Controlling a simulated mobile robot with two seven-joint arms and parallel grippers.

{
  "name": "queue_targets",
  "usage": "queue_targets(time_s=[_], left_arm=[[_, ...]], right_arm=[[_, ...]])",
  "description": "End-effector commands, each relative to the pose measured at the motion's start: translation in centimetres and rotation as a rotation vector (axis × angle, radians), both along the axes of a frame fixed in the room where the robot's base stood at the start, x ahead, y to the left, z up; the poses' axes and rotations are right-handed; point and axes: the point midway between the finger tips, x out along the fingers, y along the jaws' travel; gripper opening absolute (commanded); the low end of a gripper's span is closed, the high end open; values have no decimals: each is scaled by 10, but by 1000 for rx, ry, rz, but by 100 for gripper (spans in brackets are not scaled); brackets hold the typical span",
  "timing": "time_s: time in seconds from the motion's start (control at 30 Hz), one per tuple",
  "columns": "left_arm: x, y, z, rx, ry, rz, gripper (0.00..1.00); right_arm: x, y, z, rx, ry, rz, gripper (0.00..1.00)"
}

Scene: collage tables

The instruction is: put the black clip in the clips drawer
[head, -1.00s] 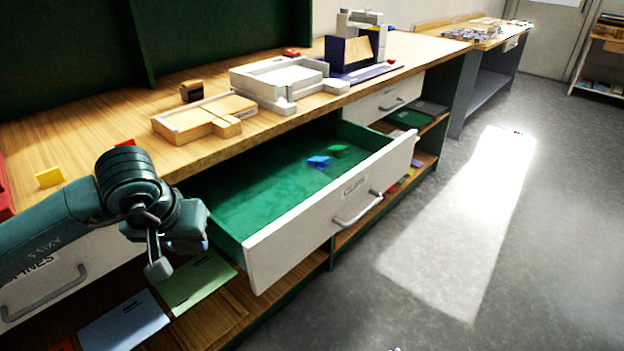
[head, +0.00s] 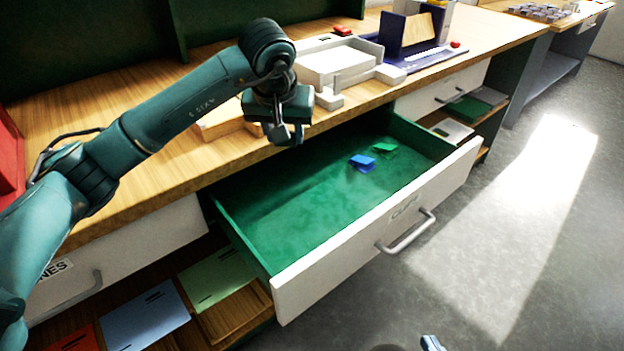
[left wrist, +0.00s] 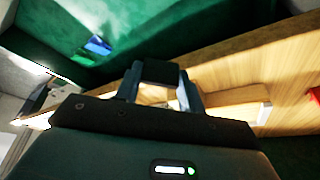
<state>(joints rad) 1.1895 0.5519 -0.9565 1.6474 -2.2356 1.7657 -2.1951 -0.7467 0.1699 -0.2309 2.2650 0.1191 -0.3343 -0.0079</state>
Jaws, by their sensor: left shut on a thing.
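My left gripper (head: 284,132) is raised near the table's front edge, over the back left of the open clips drawer (head: 300,225). In the left wrist view, its two fingers (left wrist: 160,88) are shut on the black clip (left wrist: 159,71), a small dark block. The clip cannot be made out in the head view. The drawer has a green inside and a white front with a label and a grey handle. A blue clip (head: 362,162) and a green clip (head: 384,149) lie inside it. Only a tip of my right gripper (head: 432,343) shows at the bottom edge.
A white tray (head: 340,62) and a wooden block (head: 225,122) stand on the wooden table (head: 150,190) behind the drawer. Shut drawers flank the open one. Coloured folders (head: 145,318) lie on the shelf below.

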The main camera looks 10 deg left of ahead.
Motion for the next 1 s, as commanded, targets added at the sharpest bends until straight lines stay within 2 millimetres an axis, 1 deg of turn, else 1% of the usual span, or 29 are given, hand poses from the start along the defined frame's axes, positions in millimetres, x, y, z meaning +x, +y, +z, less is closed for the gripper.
queue_targets(time_s=[0.03,0.2,0.3,0.4,0.5,0.67,0.9,1.0], left_arm=[[-2,-1,-16,-1,7,-2,18],[-2,0,-63,-2,8,-1,18],[-2,-1,-88,-3,7,-1,18],[-2,-1,-107,-2,5,-1,18],[-1,0,-119,-1,3,0,18],[-1,0,-129,-2,1,-2,18],[-2,-1,-161,-2,3,-1,18],[0,0,-163,0,-1,-1,18]], right_arm=[[-1,0,-2,0,4,1,0],[-3,1,-2,1,3,2,0],[-3,1,0,3,-3,1,0],[-3,0,4,4,-11,0,0],[-3,0,5,5,-15,-1,0],[-3,-1,4,2,-16,-3,0],[-2,-3,3,-1,-20,-5,0],[-2,-3,3,-2,-21,-5,0]])
